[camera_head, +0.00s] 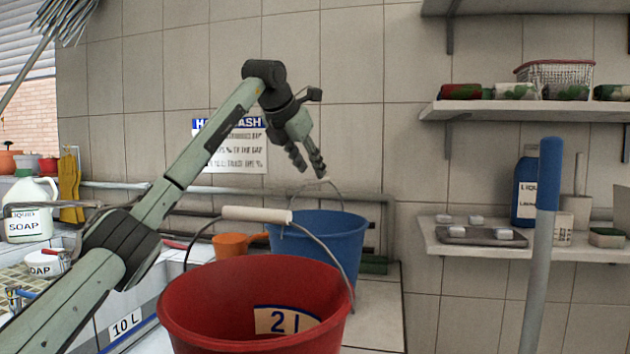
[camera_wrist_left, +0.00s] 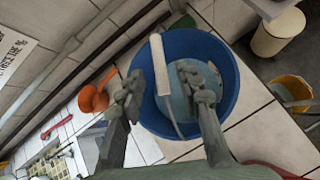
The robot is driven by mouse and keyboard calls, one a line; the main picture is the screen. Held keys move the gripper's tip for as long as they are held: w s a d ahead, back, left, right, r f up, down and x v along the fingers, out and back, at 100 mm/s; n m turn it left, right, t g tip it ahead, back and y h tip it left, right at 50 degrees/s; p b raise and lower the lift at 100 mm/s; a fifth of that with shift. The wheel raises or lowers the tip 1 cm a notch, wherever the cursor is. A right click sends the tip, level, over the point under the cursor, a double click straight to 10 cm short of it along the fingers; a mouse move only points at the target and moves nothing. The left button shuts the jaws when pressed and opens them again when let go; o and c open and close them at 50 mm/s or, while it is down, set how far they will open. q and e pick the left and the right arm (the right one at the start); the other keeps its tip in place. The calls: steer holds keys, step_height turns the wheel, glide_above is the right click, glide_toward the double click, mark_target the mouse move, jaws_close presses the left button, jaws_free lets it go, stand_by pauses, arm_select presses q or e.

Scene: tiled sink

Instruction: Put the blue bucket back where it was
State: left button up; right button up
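The blue bucket (camera_head: 325,240) stands upright on the tiled ledge behind the red bucket, which hides its lower front. Its wire handle is raised. My left gripper (camera_head: 308,167) is just above this handle in the head view, fingers pointing down. In the left wrist view, the blue bucket (camera_wrist_left: 228,95) lies beneath the two spread fingers of my left gripper (camera_wrist_left: 162,88). The white handle grip (camera_wrist_left: 158,62) runs between the fingers; I see no clear contact. The gripper is open. My right gripper is not in view.
A red bucket (camera_head: 200,305) with a raised white-gripped handle (camera_head: 257,214) stands in front. An orange dipper (camera_head: 233,244) is beside the blue bucket. A blue pole (camera_head: 545,200) rises at right, before the wall shelves (camera_head: 510,108). Bare tiles (camera_head: 378,310) lie right of the buckets.

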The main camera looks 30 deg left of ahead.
arm_select(q)
steer(key=v, duration=0.6)
steer(key=shift+s+r, duration=0.15)
steer(key=shift+s, duration=0.1)
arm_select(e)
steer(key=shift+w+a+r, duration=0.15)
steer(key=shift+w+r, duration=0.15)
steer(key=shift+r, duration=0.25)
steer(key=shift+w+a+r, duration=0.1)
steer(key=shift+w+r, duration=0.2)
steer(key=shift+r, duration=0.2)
arm_select(q)
steer(key=shift+d, duration=0.1)
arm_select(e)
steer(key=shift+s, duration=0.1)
